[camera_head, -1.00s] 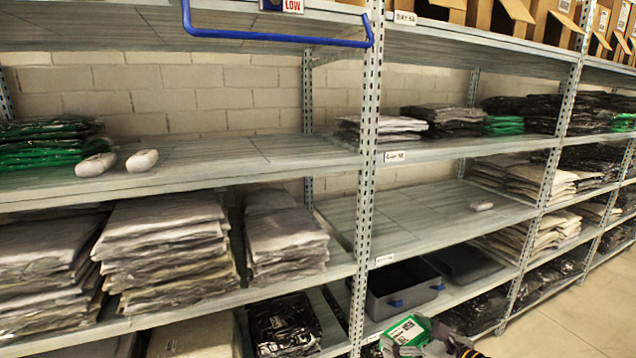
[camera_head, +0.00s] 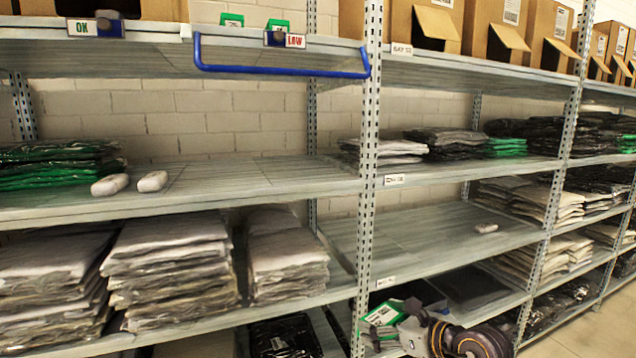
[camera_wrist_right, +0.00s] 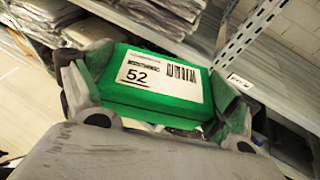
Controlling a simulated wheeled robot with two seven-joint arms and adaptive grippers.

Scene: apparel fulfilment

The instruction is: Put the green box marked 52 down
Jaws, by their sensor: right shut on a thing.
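The green box marked 52 (camera_wrist_right: 150,104), with a white barcode label on top, is between the fingers of my right gripper (camera_wrist_right: 157,98) in the wrist view. The fingers press on its two ends. In the head view the same box (camera_head: 384,313) and my right gripper (camera_head: 394,324) are at the bottom centre, in front of the lower shelf of the middle bay. Whether the box touches anything below is hidden. My left gripper is not in view.
Two similar green boxes (camera_head: 232,19) (camera_head: 278,24) stand on the top shelf, behind a blue bar (camera_head: 280,69). A steel post (camera_head: 366,180) rises beside my right gripper. The middle shelf (camera_head: 240,177) has bare room; folded bagged garments (camera_head: 170,260) fill the one below.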

